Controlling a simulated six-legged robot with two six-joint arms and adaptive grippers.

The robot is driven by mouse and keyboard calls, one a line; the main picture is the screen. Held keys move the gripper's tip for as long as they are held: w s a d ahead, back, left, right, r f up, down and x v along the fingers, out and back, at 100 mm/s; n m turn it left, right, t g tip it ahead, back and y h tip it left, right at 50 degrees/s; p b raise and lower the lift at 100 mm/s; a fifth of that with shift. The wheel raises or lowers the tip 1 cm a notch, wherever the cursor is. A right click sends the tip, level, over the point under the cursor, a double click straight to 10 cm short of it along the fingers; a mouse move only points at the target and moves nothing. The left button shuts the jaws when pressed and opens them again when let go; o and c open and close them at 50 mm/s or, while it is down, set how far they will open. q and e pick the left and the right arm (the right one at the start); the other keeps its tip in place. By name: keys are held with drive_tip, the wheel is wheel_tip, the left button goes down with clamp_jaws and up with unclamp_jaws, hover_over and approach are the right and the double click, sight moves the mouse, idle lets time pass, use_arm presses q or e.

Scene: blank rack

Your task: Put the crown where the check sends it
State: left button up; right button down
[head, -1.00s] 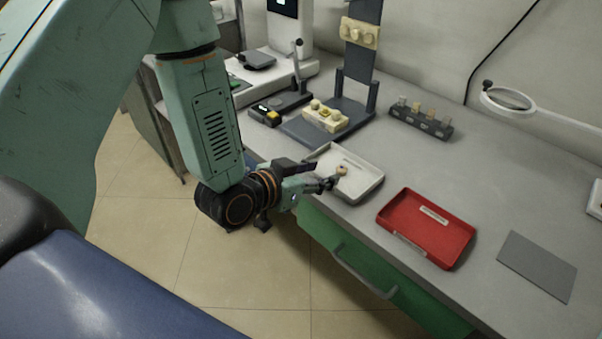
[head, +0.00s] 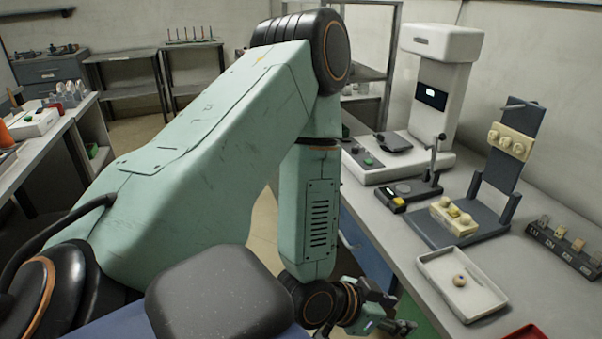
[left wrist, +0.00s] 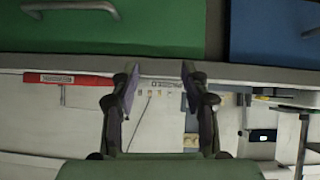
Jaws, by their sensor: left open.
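A small tan piece, seemingly the crown (head: 459,281), lies in the white tray (head: 481,305) near the bench's front edge. My left gripper (head: 405,327) is open and empty, low in the head view. It is left of the tray and apart from the crown. In the left wrist view its two fingers (left wrist: 160,75) stand spread with the bench edge behind them; I cannot make out the crown there. A white machine with a small lit display (head: 432,93) stands at the back of the bench. My right gripper is not in view.
A dark stand with cream tooth models (head: 455,218) is behind the tray. A dark block holding several small pieces (head: 565,250) is to its right. A lever device (head: 415,190) stands left of the stand. The red tray (head: 527,333) is cut off below; it also shows in the wrist view (left wrist: 50,78).

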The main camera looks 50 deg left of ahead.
use_arm(q)
drive_tip(key=s+f+n+g+y, duration=0.1)
drive_tip(key=s+f+g, duration=0.2)
drive_tip(key=s, duration=0.4)
drive_tip(key=s+a+f+n+g+y, duration=0.1)
drive_tip(key=s+f+g, duration=0.2)
drive_tip(key=s+f, duration=0.3)
drive_tip(key=s+a+f+n+g+y, duration=0.1)
drive_tip(key=s+f+g, duration=0.2)
drive_tip(key=s, duration=0.6)
drive_tip(key=shift+s+f+n+g+y, duration=0.3)
drive_tip(key=shift+s+f+g+y, duration=0.1)
drive_tip(key=shift+f, duration=0.45)
